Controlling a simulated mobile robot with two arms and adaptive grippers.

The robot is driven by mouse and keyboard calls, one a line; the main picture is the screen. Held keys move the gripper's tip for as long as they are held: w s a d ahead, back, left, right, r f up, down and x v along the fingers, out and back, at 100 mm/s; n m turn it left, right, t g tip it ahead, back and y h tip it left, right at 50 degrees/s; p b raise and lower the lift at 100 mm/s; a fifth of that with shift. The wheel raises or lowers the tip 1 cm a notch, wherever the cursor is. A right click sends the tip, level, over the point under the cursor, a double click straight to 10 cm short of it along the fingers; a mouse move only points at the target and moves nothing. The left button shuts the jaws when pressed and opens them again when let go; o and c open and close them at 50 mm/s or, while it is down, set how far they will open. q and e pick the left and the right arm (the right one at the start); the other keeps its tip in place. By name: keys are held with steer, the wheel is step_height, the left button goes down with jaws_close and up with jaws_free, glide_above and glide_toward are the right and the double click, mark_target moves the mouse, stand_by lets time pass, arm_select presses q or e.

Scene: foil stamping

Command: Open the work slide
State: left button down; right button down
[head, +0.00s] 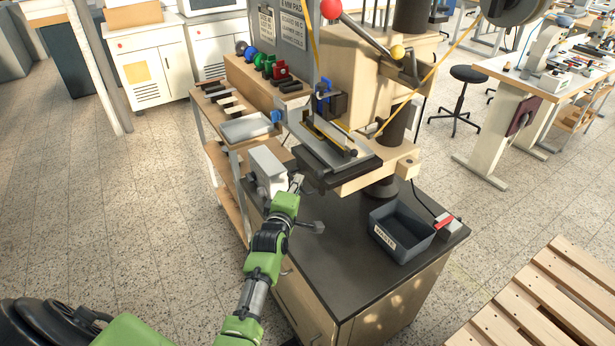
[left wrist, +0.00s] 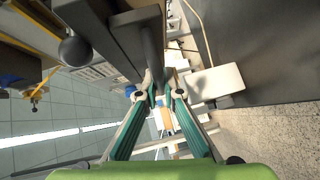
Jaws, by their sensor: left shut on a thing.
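The foil stamping press (head: 345,75) stands on a dark-topped cabinet. Its work slide (head: 340,172) is a dark flat plate low on the front of the press, under the metal head. My left gripper (head: 297,183) is at the near left edge of this slide. In the left wrist view the fingers (left wrist: 165,88) are shut on the end of a dark bar (left wrist: 152,48), which looks like the slide's handle. The fingers partly hide the grip. My right gripper is in neither view.
A light grey box (head: 268,168) stands close left of my left gripper; it also shows in the left wrist view (left wrist: 215,82). A waste bin (head: 400,232) sits on the cabinet top (head: 335,250) at right. The cabinet top's front is clear. A pallet (head: 550,305) lies at lower right.

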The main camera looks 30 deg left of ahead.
arm_select(q)
steer(key=s+a+p, duration=0.3)
steer(key=s+a, duration=0.4)
steer(key=s, duration=0.4)
steer(key=shift+s, duration=0.35)
steer(key=c, duration=2.2)
jaws_free()
steer(key=shift+a, duration=0.1)
steer(key=shift+o, duration=0.2)
steer(key=shift+s, duration=0.15)
steer(key=v, duration=1.2)
